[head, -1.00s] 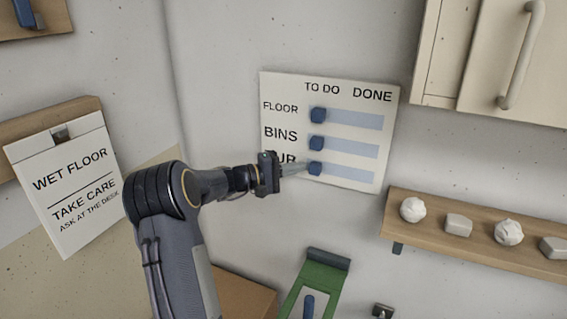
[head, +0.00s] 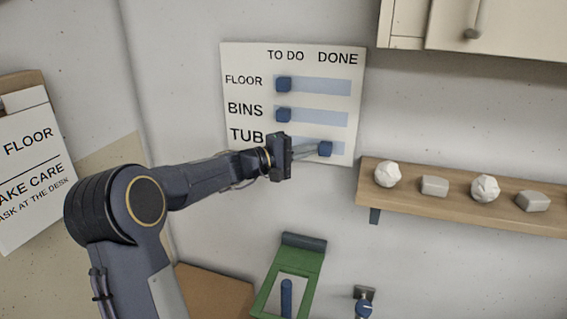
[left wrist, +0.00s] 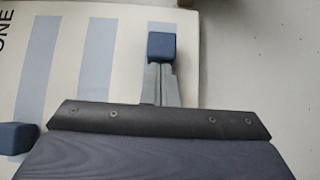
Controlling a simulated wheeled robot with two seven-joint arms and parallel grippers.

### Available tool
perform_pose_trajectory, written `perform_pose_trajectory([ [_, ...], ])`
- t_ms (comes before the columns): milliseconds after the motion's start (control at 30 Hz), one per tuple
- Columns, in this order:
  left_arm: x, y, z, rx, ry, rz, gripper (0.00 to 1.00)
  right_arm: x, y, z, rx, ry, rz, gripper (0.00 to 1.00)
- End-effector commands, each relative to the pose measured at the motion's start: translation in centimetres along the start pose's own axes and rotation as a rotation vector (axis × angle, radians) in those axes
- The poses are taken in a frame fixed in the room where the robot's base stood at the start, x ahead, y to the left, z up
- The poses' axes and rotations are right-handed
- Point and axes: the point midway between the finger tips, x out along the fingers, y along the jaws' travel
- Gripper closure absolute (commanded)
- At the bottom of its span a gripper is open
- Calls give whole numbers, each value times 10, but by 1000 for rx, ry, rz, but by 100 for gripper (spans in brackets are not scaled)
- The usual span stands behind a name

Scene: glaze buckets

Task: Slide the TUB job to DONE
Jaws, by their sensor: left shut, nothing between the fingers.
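The white job board (head: 300,60) hangs on the wall with FLOOR, BINS and TUB rows under TO DO and DONE. The TUB row's blue knob (head: 325,149) sits toward the right on its light-blue track, below DONE, with a short piece of track showing to its right. My left gripper (head: 316,150) is shut and empty, its fingertips at the knob's left side. In the left wrist view the shut fingertips (left wrist: 160,68) meet the near side of the blue knob (left wrist: 162,46); firm contact is hard to tell. My right gripper is not in view.
The FLOOR knob (head: 284,84) and BINS knob (head: 283,115) sit at the left ends of their tracks. A wooden shelf (head: 460,204) with white and grey lumps is to the right, below a cabinet (head: 480,25). A green holder (head: 300,262) is below the board.

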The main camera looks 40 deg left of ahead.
Motion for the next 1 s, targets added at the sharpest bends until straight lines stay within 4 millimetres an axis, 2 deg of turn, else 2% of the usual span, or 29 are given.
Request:
perform_pose_trajectory([
  [33, 5, -3, 6, 1, -3, 2, 100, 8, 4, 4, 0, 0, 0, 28],
  [133, 10, 0, 11, 1, -1, 1, 100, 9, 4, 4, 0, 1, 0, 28],
  [567, 8, 2, 13, 0, -4, 3, 100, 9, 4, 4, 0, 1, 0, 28],
  [667, -3, 0, 12, 1, 0, 2, 100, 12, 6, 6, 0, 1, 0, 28],
  [1000, -59, -1, 9, 0, 7, -1, 100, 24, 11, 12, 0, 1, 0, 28],
])
